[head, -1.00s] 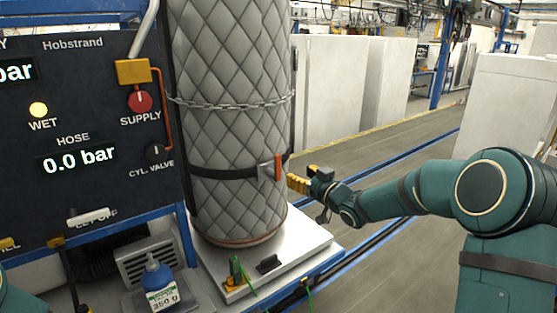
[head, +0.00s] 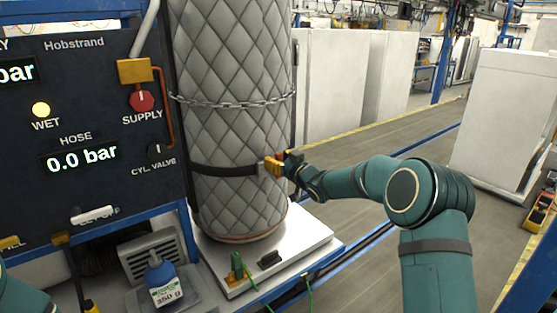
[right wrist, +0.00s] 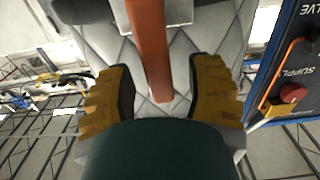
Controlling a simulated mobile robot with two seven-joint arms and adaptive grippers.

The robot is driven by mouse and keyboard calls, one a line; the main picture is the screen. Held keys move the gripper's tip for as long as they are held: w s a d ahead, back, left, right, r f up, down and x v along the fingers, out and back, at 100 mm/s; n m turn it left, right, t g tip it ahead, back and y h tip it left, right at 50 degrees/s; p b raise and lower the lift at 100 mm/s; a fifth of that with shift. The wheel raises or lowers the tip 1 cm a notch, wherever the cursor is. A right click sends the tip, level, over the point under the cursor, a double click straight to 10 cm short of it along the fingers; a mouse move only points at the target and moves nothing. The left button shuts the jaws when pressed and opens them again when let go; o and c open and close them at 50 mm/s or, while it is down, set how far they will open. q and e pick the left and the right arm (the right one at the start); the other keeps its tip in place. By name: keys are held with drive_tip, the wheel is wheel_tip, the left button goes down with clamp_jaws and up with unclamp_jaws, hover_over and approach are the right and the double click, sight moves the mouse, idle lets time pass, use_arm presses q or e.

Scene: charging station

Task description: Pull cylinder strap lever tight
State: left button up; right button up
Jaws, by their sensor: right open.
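The tall cylinder in a grey quilted jacket (head: 232,130) stands upright on a white plate. A black strap (head: 228,171) runs around its lower part to a metal buckle. The orange strap lever (right wrist: 150,55) shows in the right wrist view between the two yellow fingers of my right gripper (right wrist: 162,95). Both fingers stand apart from it. In the head view my right gripper (head: 276,165) is at the buckle, on the cylinder's right side, and mostly hides the lever.
A chain (head: 230,103) circles the cylinder higher up. The control panel (head: 90,185) with a red supply knob (head: 141,101) stands to the left.

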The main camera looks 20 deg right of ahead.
drive_tip(key=shift+c, duration=0.4)
clamp_jaws()
